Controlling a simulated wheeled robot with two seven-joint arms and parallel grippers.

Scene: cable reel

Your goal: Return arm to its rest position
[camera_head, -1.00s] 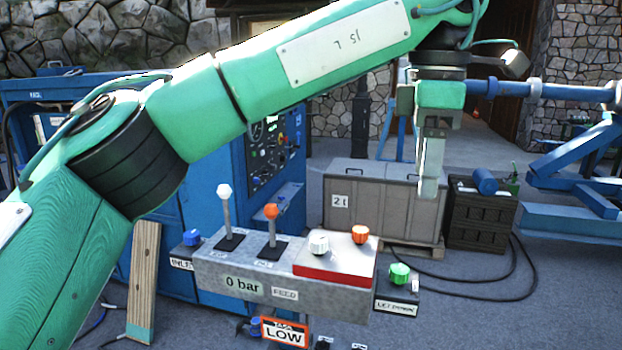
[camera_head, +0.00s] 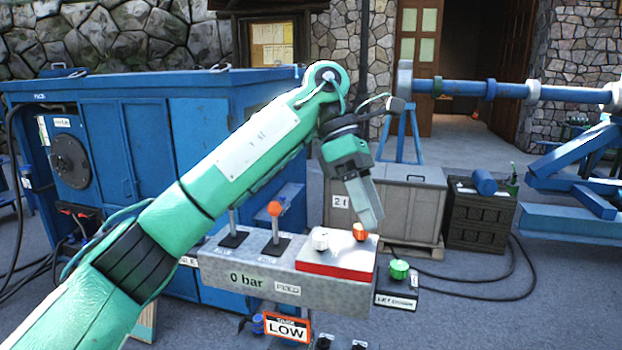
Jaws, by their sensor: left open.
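My left arm (camera_head: 225,165) comes in from the lower left and reaches up across the middle of the view. My left gripper (camera_head: 370,215) hangs at its end, pointing down and slightly right, in front of the grey crate. It is open and holds nothing that I can see. Its tips show just above the orange knob (camera_head: 360,232) on the control box (camera_head: 245,279); whether they touch it I cannot tell. My right gripper is out of view.
The control box carries an orange-topped lever (camera_head: 274,210), a white knob (camera_head: 320,239) and a red-edged plate (camera_head: 333,270). A green knob (camera_head: 399,269) sits at its right. A blue cabinet (camera_head: 130,130) stands behind my arm. A grey crate (camera_head: 413,200) and dark crate (camera_head: 478,222) stand behind.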

